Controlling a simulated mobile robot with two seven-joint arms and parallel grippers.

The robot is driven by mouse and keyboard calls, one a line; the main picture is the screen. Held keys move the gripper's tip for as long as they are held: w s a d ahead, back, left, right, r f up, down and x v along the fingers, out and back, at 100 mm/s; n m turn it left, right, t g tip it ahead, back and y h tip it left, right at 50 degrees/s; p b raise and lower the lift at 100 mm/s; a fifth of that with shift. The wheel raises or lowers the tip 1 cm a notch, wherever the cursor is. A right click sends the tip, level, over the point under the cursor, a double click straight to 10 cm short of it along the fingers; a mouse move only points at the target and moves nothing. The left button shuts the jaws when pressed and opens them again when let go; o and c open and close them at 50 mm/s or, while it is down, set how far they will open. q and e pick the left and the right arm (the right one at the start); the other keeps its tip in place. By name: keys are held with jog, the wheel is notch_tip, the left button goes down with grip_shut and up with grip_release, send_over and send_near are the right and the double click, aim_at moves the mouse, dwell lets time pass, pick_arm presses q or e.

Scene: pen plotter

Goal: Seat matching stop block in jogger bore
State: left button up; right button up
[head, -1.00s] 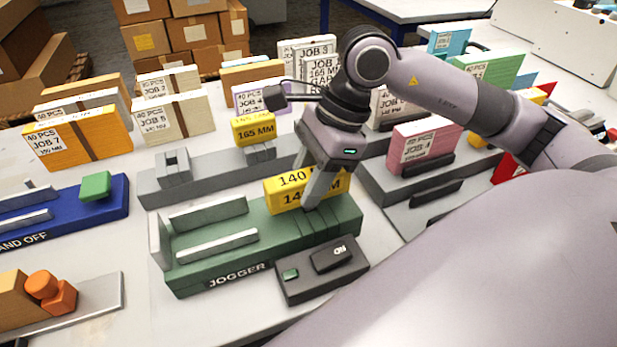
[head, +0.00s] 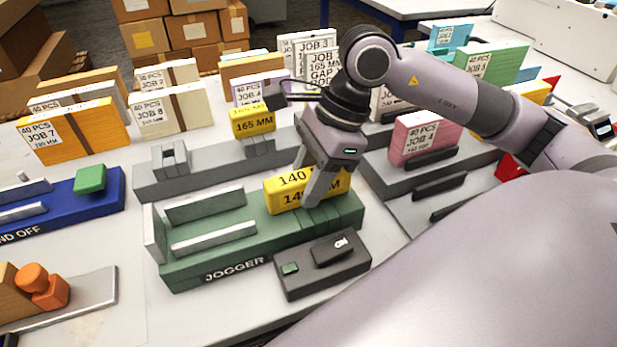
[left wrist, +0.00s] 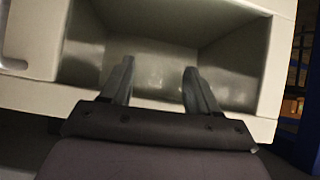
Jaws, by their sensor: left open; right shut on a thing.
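The green jogger (head: 215,270) sits in the middle of the table, with two pale rails on its top and a row of slots toward its right end. A yellow stop block marked 140 (head: 285,196) is at those slots. My right gripper (head: 318,192) is shut on this block from above, and the fingers hide part of its face. Whether the block's foot is inside a bore cannot be told. A yellow 165 MM block (head: 253,123) stands in the grey rack behind. My left gripper (left wrist: 158,85) shows in the left wrist view, open and empty, before a pale hollow bin.
A dark control box (head: 322,265) with a green button lies in front of the jogger. The grey rack (head: 205,172) stands close behind it. The blue hand-off tray (head: 60,208) is at left. Job packs (head: 70,130) line the back. A pink pack (head: 413,137) stands at right.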

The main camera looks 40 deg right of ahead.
jog(key=shift+f, duration=0.2)
jog(key=o, duration=1.2)
jog(key=shift+r, duration=0.1)
jog(key=v, duration=0.5)
jog(key=shift+d+r, duration=0.15)
jog(key=shift+r, duration=0.2)
jog(key=shift+s+d+r, duration=0.1)
jog(key=shift+d+r, duration=0.15)
jog(key=shift+r, duration=0.35)
